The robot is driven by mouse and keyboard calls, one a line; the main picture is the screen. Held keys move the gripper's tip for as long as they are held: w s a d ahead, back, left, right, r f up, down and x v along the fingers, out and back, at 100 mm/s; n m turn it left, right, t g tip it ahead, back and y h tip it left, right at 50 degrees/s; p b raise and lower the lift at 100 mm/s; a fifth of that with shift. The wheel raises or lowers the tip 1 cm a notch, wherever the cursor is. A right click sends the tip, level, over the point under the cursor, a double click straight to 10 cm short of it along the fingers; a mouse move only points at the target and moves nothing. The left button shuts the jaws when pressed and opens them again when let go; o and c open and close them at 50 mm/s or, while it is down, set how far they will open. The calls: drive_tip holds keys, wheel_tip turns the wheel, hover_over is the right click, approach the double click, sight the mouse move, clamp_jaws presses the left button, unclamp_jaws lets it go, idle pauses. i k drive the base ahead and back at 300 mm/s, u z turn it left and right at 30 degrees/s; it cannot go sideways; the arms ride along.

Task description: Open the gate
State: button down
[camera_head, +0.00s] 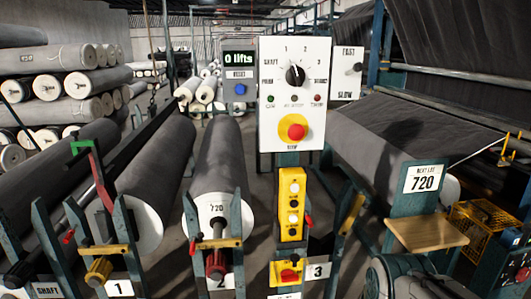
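No part is labelled as a gate, and I cannot tell for certain which one it is. A yellow bar (110,249) with a red knob at its left end lies across the front of the stand marked 1. A similar yellow bar (219,244) with a red handle (195,243) crosses the middle stand, in front of a grey roll (218,160) marked 720. Both bars look level. At the right, a yellow bar (351,214) stands tilted, close to upright, by the stand marked 3.
A white control panel (294,95) has a selector dial (295,75) and a red stop button (296,132). A yellow button box (292,204) is below it. A display (239,59) reads 0 lifts. A wooden shelf (426,233) and a yellow crate (480,228) stand right.

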sight(87, 249)
drive_tip(key=u, duration=2.2)
drive_tip(key=i, duration=2.5)
drive_tip(key=z, duration=0.7)
